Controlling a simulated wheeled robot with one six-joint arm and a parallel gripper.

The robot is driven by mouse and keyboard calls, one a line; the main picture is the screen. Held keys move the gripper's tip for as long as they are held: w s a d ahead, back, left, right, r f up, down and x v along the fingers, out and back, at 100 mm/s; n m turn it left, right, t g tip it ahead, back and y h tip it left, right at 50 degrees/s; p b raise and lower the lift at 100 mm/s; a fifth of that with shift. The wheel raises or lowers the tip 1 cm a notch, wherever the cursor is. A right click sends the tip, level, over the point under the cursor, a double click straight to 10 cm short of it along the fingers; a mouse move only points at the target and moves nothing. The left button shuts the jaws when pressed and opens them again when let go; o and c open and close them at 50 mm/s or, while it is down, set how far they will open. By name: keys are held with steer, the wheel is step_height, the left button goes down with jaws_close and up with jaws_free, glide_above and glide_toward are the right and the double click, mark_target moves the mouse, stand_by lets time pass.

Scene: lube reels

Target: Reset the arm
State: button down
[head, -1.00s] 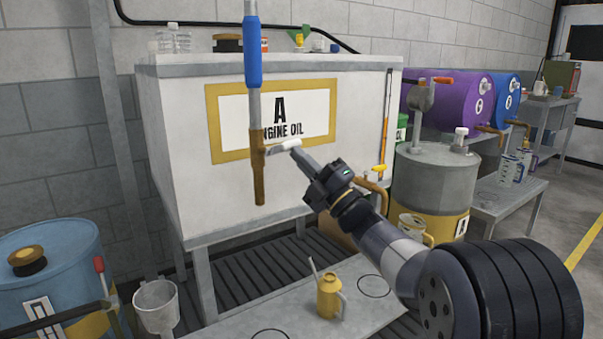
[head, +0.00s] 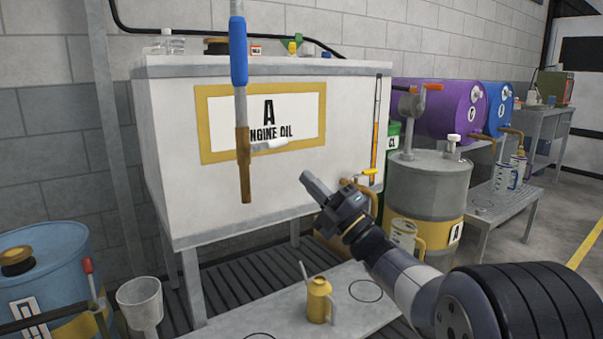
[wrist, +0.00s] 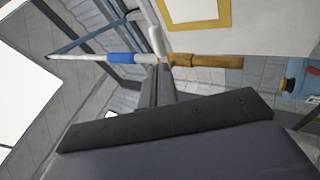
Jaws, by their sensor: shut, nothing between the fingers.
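My gripper (head: 305,177) is shut and empty in front of the white engine oil tank (head: 160,140). It points up and to the left in the head view. The hanging reel handle (head: 239,55), with a blue grip, a brown lower end and a white side lever, is to the left of the gripper and apart from it. In the wrist view my gripper (wrist: 158,70) shows at the middle, and the handle's brown part (wrist: 205,61) lies just beyond its tips.
A yellow oil can (head: 319,300) stands on the low grey bench (head: 290,325) below my arm. A grey drum with a pump (head: 430,185) stands to the right of the arm. A blue drum (head: 45,265) and a clear funnel-like container (head: 140,300) are at the lower left.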

steer(key=v, duration=0.6)
steer(key=shift+r, duration=0.15)
